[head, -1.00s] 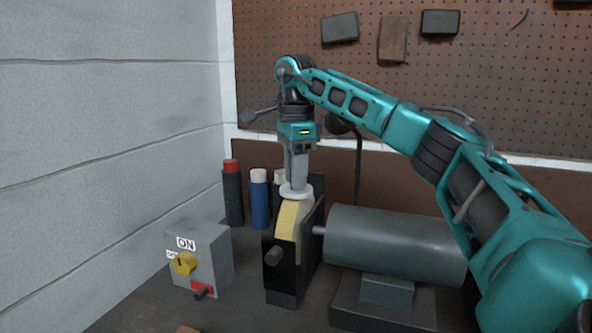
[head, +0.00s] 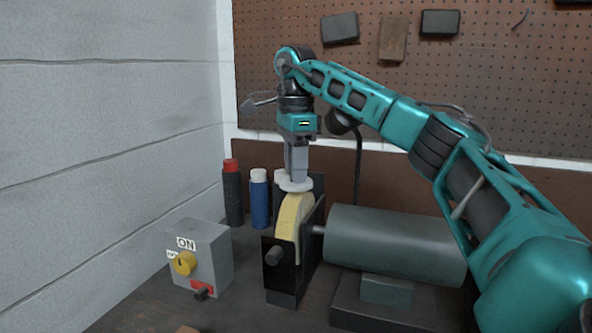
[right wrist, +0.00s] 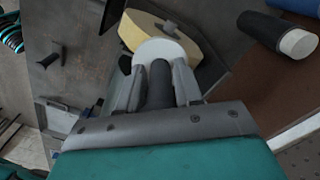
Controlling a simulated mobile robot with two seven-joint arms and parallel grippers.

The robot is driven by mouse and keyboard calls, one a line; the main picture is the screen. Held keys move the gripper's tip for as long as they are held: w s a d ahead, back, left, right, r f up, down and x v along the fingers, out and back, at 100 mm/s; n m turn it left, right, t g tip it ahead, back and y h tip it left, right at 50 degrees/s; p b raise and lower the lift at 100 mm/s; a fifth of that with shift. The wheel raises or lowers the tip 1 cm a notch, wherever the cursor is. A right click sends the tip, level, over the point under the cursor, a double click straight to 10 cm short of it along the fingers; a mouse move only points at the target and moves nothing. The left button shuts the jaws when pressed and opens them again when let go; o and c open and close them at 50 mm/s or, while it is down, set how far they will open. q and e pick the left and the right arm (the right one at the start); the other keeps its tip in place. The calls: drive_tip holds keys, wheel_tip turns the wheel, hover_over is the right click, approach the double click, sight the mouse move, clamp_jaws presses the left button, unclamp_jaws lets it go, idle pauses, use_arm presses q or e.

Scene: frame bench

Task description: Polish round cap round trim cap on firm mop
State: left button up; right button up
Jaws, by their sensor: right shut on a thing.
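My right gripper (head: 295,178) points straight down and is shut on the round trim cap (head: 295,186), a pale flat disc. The cap is level over the top of the firm mop (head: 289,218), a cream-yellow wheel in a black guard (head: 283,283). In the head view the cap's lower edge meets the wheel's top edge; I cannot tell whether they touch. In the right wrist view the cap (right wrist: 162,48) lies at the fingertips (right wrist: 160,75), partly in front of the yellow mop (right wrist: 133,28). My left gripper is not in view.
A grey motor (head: 395,245) sits right of the mop. A switch box (head: 200,257) with a yellow knob and an ON label stands left. Dark red-topped (head: 232,195) and blue white-topped (head: 259,200) cylinders stand behind, near the wall.

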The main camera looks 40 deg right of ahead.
drive_tip(key=shift+f, duration=0.95)
drive_tip(key=shift+r, duration=0.1)
idle(1.1)
drive_tip(key=shift+r, duration=0.95)
drive_tip(key=shift+f, duration=1)
idle(1.3)
drive_tip(key=shift+r, duration=1)
drive_tip(key=shift+r, duration=3)
